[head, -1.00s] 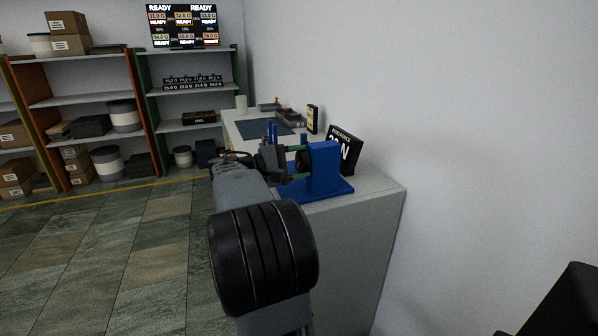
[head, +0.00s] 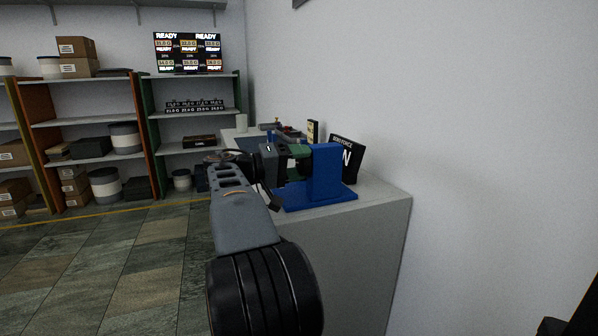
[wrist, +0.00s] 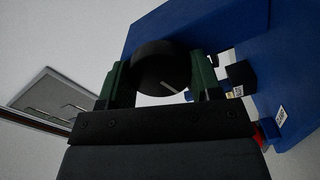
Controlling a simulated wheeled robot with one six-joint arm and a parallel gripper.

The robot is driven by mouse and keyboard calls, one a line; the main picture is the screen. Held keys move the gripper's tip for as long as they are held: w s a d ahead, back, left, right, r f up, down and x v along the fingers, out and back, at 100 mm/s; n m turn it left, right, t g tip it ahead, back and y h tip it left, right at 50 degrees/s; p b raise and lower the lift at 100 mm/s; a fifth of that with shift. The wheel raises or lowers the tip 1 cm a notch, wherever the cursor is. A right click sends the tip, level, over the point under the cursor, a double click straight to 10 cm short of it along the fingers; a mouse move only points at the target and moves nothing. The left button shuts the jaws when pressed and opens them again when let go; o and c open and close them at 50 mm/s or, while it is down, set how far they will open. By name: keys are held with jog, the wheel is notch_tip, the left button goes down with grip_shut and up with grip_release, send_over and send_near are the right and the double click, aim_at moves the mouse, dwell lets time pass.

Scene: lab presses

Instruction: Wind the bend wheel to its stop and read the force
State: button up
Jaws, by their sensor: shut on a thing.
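The blue press (head: 326,178) stands on the near end of the white bench, and its blue body also fills the right of the wrist view (wrist: 200,25). The bend wheel (wrist: 162,68) is a dark round knob with a pale line on its face. My gripper (wrist: 160,82) is shut on the wheel, with a green finger on each side of it. In the head view my gripper (head: 292,162) reaches the press from the left and partly hides it. The force display (head: 346,156) leans behind the press; its number is mostly hidden, with only "N" showing.
The white bench (head: 375,205) runs back along the wall. Shelves with boxes and a lit screen (head: 188,53) stand behind. The floor at left is clear.

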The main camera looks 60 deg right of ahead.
jog(key=shift+m+b, duration=0.3)
jog(key=shift+m, duration=0.2)
jog(key=o, duration=0.9)
jog(key=p+v, duration=0.3)
jog(key=v, duration=1.1)
jog(key=shift+p, duration=0.3)
jog(key=shift+d+r, duration=0.1)
